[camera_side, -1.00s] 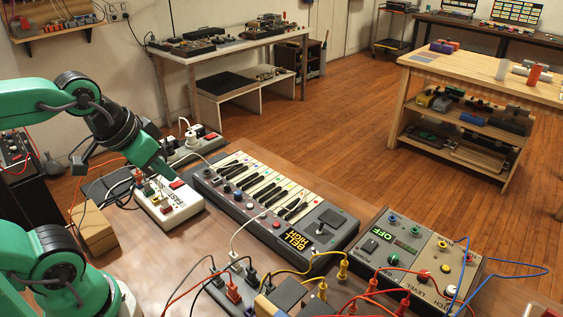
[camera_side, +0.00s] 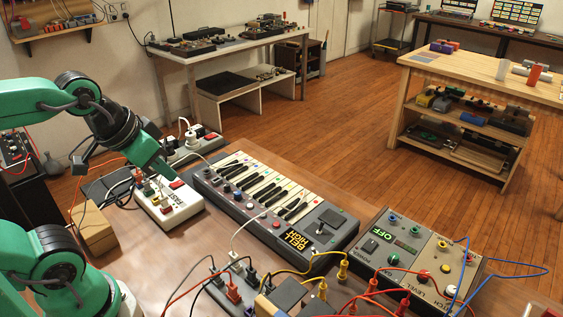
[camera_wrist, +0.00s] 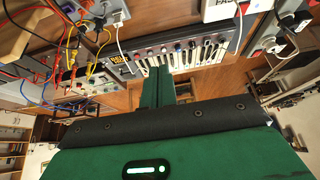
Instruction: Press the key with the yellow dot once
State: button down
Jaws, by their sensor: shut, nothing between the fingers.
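The keyboard (camera_side: 327,233) lies on the brown bench, with white and black keys and a lit display reading "BELL HIGH". Small coloured dots sit on its white keys; they are too small for me to tell surely which one is yellow. My gripper (camera_side: 162,170) is shut and empty, left of the keyboard and above the white box in the side view. In the wrist view my green shut fingers (camera_wrist: 158,72) point toward the keyboard (camera_wrist: 143,61), overlapping its edge in the picture. No contact with a key shows.
A white box (camera_side: 178,210) with coloured buttons stands left of the keyboard. A grey box (camera_side: 428,262) with knobs and an "OFF" display is to the right. Plugs and red, yellow and blue cables (camera_side: 285,270) crowd the bench front. A power strip (camera_side: 196,150) lies behind.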

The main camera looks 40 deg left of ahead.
jog(key=shift+w, duration=0.1)
jog(key=m+t, duration=0.2)
jog(key=m, duration=0.6)
send_over(288, 187)
notch_tip(288, 187, down, 10)
jog(key=shift+r, duration=0.15)
jog(key=shift+f, duration=4.4)
jog(key=shift+f, duration=0.15)
